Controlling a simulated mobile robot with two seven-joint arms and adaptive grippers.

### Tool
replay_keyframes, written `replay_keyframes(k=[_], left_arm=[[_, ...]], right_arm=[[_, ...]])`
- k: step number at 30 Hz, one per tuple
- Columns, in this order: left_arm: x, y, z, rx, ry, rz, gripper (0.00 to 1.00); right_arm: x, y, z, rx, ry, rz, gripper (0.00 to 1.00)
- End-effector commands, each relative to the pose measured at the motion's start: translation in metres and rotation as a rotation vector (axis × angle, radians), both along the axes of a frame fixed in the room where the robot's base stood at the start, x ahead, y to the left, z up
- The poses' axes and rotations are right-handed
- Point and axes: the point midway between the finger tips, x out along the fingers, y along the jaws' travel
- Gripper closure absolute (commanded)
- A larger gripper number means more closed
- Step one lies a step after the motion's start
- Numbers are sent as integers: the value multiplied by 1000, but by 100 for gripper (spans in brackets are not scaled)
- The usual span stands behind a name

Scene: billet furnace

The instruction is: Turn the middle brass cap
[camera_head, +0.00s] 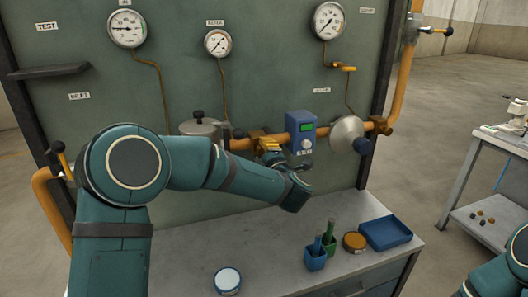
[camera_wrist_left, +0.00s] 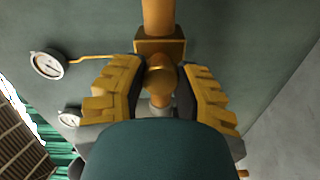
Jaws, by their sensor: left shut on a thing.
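The brass cap (camera_wrist_left: 161,76) sits on the orange pipe, and in the left wrist view it lies between the two yellow padded fingers of my left gripper (camera_wrist_left: 158,84). The gripper is shut on the cap, one finger on each side. In the head view my left gripper (camera_head: 270,147) is at the pipe, just left of the blue meter box, and mostly hides the cap. My right arm only enters at the lower right corner of the head view, with its gripper out of the picture.
The blue meter box (camera_head: 301,131) and a silver disc (camera_head: 347,133) are on the pipe right of my gripper. A grey lidded part (camera_head: 200,128) is to the left.

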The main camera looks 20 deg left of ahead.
Motion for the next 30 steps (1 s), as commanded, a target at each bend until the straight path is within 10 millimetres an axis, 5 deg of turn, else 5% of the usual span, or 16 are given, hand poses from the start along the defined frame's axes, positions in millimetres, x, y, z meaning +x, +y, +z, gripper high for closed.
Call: replay_keyframes(k=[7, 8, 10, 11, 23, 30], left_arm=[[0, -1, 2, -1, -5, -4, 100], [0, -1, 2, -1, -5, -4, 63], [0, -1, 2, -1, -5, -4, 38], [0, -1, 2, -1, -4, -3, 34], [-5, -5, 0, -1, -1, -3, 34], [-38, -28, 1, 0, -2, -6, 34]], right_arm=[[0, 0, 0, 0, 0, 0, 100], [0, 0, 0, 0, 0, 0, 100], [0, 0, 0, 0, 0, 0, 100], [0, 0, 0, 0, 0, 0, 100], [0, 0, 0, 0, 0, 0, 100], [0, 0, 0, 0, 0, 0, 100]])
